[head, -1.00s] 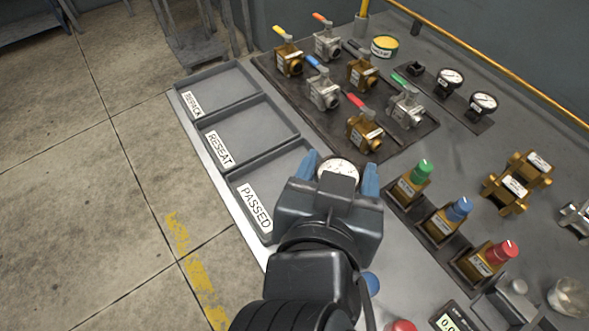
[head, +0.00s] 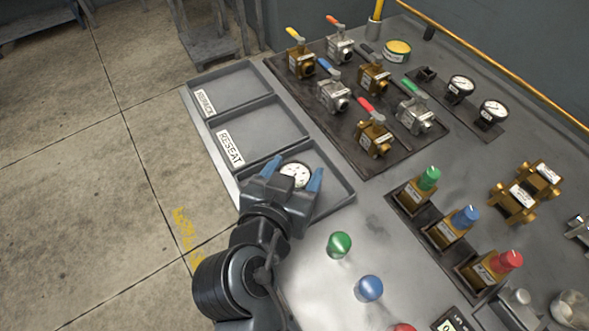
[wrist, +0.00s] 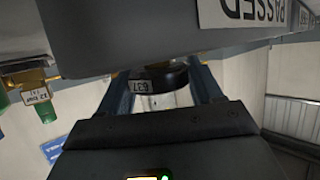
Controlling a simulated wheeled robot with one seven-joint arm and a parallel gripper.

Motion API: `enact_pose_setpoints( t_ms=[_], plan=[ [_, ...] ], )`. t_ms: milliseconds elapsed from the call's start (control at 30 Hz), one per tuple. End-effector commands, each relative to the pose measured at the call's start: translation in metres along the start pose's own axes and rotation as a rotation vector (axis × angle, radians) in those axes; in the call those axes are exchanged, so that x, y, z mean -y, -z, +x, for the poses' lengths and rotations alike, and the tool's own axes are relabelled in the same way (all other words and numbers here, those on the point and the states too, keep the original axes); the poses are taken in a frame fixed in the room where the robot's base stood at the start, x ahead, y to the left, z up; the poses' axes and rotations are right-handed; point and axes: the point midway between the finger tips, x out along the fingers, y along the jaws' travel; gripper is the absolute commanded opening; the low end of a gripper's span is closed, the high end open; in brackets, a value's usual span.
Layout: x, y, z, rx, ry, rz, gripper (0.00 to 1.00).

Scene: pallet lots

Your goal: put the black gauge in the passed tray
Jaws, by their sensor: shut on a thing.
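The black gauge (head: 297,174) has a round white dial facing up. My gripper (head: 292,172) is shut on it, with a blue finger on each side. In the wrist view the gauge's dark body (wrist: 160,78) shows between the fingers with a label reading 637. The passed tray (head: 336,196) is the nearest of the three grey trays. The gauge is over this tray and looks higher than its rim. My gripper hides the tray's label in the head view. The label (wrist: 245,12) shows upside down in the wrist view.
The reseat tray (head: 275,127) and another tray (head: 228,92) lie beyond. A dark board with several valves (head: 372,136) stands right of the trays. Two more gauges (head: 460,86) (head: 491,112) sit on a rack at back right. Green (head: 339,244) and blue (head: 369,288) buttons are nearer.

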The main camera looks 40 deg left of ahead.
Motion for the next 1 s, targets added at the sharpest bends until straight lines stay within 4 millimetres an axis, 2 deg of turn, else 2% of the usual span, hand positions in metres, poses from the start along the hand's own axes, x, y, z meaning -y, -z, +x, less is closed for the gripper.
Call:
enact_pose_setpoints(
  t_ms=[300, 333, 567, 867, 1000],
  plan=[
    [0.000, -0.003, 0.002, -0.002, 0.000, 0.001, 0.30],
    [0.000, -0.002, 0.001, -0.001, 0.000, 0.001, 0.67],
    [0.000, -0.002, 0.001, -0.001, 0.000, 0.001, 0.89],
    [0.000, 0.000, 0.000, -0.001, 0.000, 0.001, 0.90],
    [0.001, 0.000, -0.011, -0.002, 0.002, 0.000, 0.90]
  ],
)
